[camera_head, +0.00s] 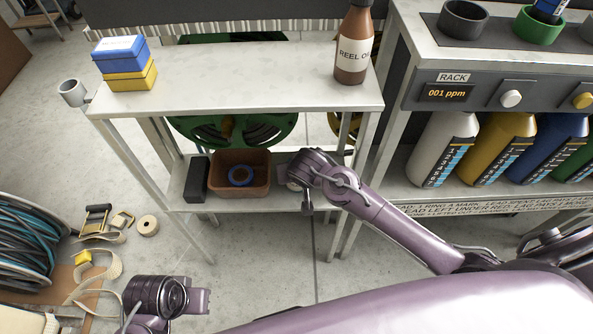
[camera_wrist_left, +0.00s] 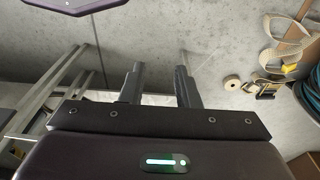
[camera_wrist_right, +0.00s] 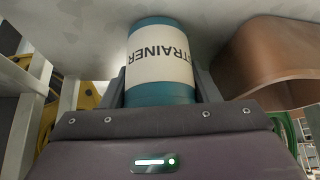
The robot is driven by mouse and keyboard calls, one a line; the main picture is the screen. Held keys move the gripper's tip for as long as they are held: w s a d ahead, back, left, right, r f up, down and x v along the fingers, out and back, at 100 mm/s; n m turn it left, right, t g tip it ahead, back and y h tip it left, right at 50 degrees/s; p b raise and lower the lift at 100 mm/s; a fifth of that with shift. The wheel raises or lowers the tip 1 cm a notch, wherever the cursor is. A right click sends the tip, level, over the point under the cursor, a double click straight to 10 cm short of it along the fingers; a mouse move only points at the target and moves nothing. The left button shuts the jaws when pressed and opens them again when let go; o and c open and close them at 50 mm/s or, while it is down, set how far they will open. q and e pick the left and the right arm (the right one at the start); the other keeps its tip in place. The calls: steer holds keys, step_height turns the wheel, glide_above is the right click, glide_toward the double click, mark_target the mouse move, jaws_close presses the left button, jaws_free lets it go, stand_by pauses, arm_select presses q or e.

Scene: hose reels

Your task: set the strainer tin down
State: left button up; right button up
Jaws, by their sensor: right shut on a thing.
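The strainer tin (camera_wrist_right: 160,70) is teal with a white label. In the right wrist view it sits between the fingers of my right gripper (camera_wrist_right: 160,90), which is shut on it. The label reads upside down there, and the tin's end is close to the grey shelf surface; I cannot tell whether they touch. In the head view my right gripper (camera_head: 306,180) is at the lower shelf (camera_head: 235,204), right of the brown bin, and mostly hides the tin. My left gripper (camera_wrist_left: 158,85) is open and empty above the floor.
The brown bin (camera_head: 255,187) holds a blue ring (camera_head: 241,176); a black box (camera_head: 197,179) stands left of it. The upper shelf (camera_head: 235,85) overhangs, with a brown bottle (camera_head: 353,50) and stacked blue and yellow boxes (camera_head: 124,62). Straps and a hose reel (camera_head: 25,245) lie left.

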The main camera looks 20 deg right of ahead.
steer(key=o, duration=1.1)
steer(key=shift+f, duration=0.1)
steer(key=shift+c, duration=0.2)
steer(key=shift+r, duration=0.25)
steer(key=d+p+v, duration=0.1)
steer(key=p+v, duration=0.2)
steer(key=v, duration=0.8)
arm_select(q)
step_height(320, 180, down, 8)
steer(key=a, duration=0.1)
steer(key=shift+w+n, duration=0.25)
steer(key=shift+n, duration=0.05)
arm_select(e)
steer(key=s+d+f+n+g+y, duration=0.1)
steer(key=s+f+n+g, duration=0.3)
steer(key=s+f, duration=1.3)
step_height(320, 180, down, 3)
steer(key=shift+s+d+r+g, duration=0.1)
steer(key=shift+s+d+g, duration=0.15)
steer(key=shift+g, duration=0.45)
